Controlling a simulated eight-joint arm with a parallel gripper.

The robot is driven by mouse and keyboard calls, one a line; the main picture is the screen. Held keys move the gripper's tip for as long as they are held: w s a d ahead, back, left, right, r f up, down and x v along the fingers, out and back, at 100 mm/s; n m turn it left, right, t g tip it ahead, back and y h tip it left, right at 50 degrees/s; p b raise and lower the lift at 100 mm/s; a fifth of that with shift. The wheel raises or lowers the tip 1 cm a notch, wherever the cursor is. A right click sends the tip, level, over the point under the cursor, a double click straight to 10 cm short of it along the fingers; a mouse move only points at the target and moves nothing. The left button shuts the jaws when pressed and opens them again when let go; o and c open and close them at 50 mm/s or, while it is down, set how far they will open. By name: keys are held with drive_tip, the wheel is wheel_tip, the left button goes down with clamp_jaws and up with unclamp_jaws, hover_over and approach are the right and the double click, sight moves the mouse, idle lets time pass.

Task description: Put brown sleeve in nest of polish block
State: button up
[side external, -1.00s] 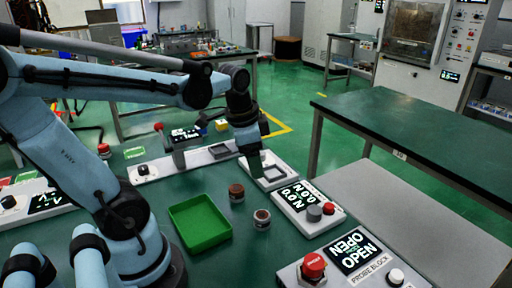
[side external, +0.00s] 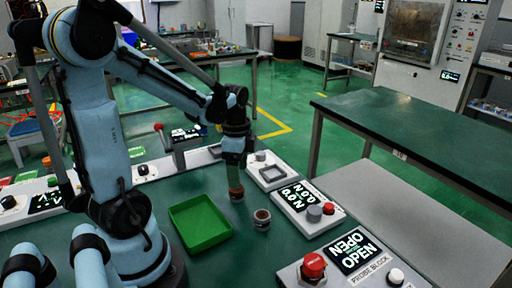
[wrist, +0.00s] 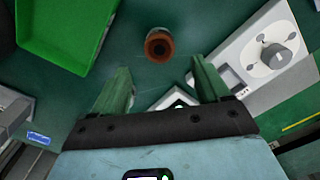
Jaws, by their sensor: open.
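The brown sleeve (side external: 236,195) stands upright on the green bench, right of the green tray. In the wrist view the sleeve (wrist: 159,45) shows as a round brown ring with a dark hole, ahead of the fingertips and roughly centred between them. My gripper (side external: 237,176) points down just above the sleeve, open and empty. The wrist view shows its two green fingers (wrist: 161,78) spread apart. A white block with a square recess (side external: 272,173) lies to the right; another long white block (side external: 205,156) lies behind. I cannot read which one is the polish block.
A green tray (side external: 200,222) lies left of the sleeve. A grey cup with a brown top (side external: 262,219) stands close at front right. A panel with a lit display (side external: 298,197) and the probe block (side external: 352,262) with a red button are further right and in front.

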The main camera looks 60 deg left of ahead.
sight(237, 193)
drive_tip(key=shift+s+a+f, duration=0.1)
drive_tip(key=shift+f, duration=1.35)
drive_tip(key=shift+s+a+f, duration=0.1)
drive_tip(key=shift+f, duration=1.3)
drive_tip(key=c, duration=1.3)
drive_tip(key=shift+o, duration=0.2)
drive_tip(key=shift+r, duration=0.1)
